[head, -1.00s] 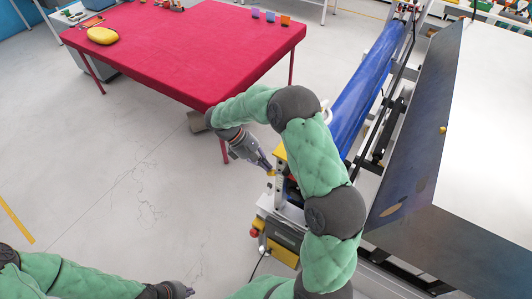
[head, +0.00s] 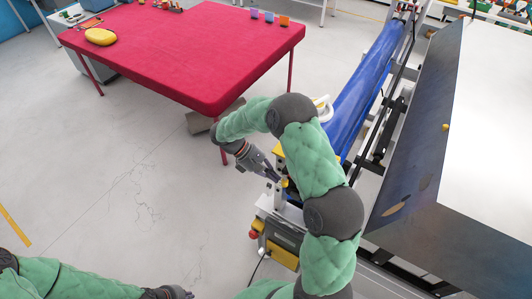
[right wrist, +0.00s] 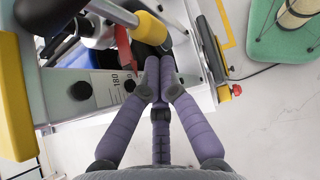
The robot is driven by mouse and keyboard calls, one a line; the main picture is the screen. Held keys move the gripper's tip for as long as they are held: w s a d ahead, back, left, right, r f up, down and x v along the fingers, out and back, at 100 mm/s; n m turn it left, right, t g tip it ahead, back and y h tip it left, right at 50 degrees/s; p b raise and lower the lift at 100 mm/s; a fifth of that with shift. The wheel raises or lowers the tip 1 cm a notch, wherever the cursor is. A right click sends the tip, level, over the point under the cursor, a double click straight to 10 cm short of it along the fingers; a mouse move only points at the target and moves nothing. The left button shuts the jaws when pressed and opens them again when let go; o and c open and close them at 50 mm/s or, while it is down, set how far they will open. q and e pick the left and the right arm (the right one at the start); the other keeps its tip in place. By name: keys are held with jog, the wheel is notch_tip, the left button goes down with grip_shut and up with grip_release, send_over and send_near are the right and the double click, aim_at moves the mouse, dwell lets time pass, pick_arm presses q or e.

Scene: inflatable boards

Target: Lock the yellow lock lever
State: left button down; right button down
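In the right wrist view a yellow-ended lever (right wrist: 150,28) stands at the machine's end frame, just beyond my right gripper (right wrist: 160,62). It looks like the lock lever, and a pale cylinder lies beside it. The purple fingers are drawn together at their tips with nothing visible between them. The tips are below the yellow end; whether they touch the mechanism I cannot tell. In the head view my right gripper (head: 277,179) is at the frame's near end, close to a small yellow part (head: 285,183). My left gripper (head: 188,294) is at the bottom edge, too small to read.
A larger yellow block (right wrist: 15,105) is on the frame's left in the right wrist view. A blue roll (head: 365,85) lies along the machine, beside a large dark-sided cabinet (head: 430,150). A red table (head: 190,50) stands at the back left.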

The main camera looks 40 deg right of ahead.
pick_arm(q)
jog(key=shift+f, duration=0.15)
pick_arm(e)
jog(key=shift+s+d+f, duration=0.15)
jog(key=shift+s, duration=0.3)
dwell(0.3)
